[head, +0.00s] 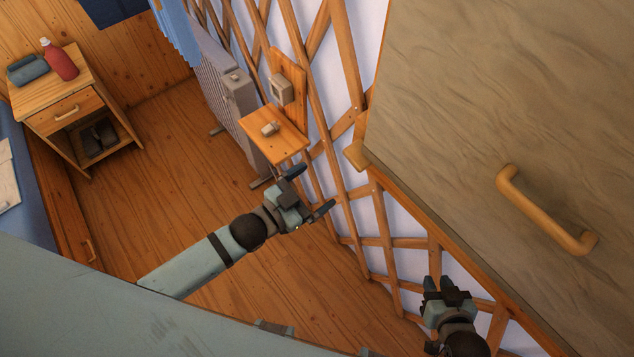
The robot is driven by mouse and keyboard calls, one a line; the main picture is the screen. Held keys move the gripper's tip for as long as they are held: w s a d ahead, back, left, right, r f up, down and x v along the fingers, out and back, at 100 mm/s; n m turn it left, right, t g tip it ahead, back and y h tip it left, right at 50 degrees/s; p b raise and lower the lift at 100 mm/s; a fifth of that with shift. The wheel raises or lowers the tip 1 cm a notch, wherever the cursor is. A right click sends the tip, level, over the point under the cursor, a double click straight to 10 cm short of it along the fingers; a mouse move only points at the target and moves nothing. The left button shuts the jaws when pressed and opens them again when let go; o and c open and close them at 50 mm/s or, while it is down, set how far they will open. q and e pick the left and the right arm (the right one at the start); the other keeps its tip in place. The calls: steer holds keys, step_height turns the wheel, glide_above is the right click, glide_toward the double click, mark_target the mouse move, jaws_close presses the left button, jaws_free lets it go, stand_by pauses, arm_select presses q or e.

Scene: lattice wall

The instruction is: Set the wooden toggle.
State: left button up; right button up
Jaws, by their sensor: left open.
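A short, light wooden piece (356,155) sits at the near left corner of the large grey-brown panel (480,90); it looks like the wooden toggle, and its exact setting is hard to tell. My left gripper (309,191) is open and empty, with its fingers spread. In the picture it lies left of and below the wooden piece, just below the small wall shelf (285,141). My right gripper (446,284) is low at the right, below the panel's edge, and seems to hold nothing. Its finger gap is not clear.
A pale box (281,88) is on the shelf's backboard, and a small pale block (269,129) lies on the shelf. A grey radiator (222,90) stands behind. The lattice wall (341,190) runs beside my arms. The panel has a wooden handle (540,213).

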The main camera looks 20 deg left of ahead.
mark_target(351, 162)
arm_select(q)
steer(key=b+x, duration=0.2)
steer(key=x, duration=0.1)
steer(key=b+x, duration=0.2)
steer(key=x, duration=0.2)
steer(key=b+x, duration=0.3)
steer(key=x, duration=0.1)
steer(key=shift+w+f, duration=0.15)
steer(key=shift+f, duration=0.2)
steer(key=shift+w+d, duration=0.25)
steer(key=shift+w, duration=0.1)
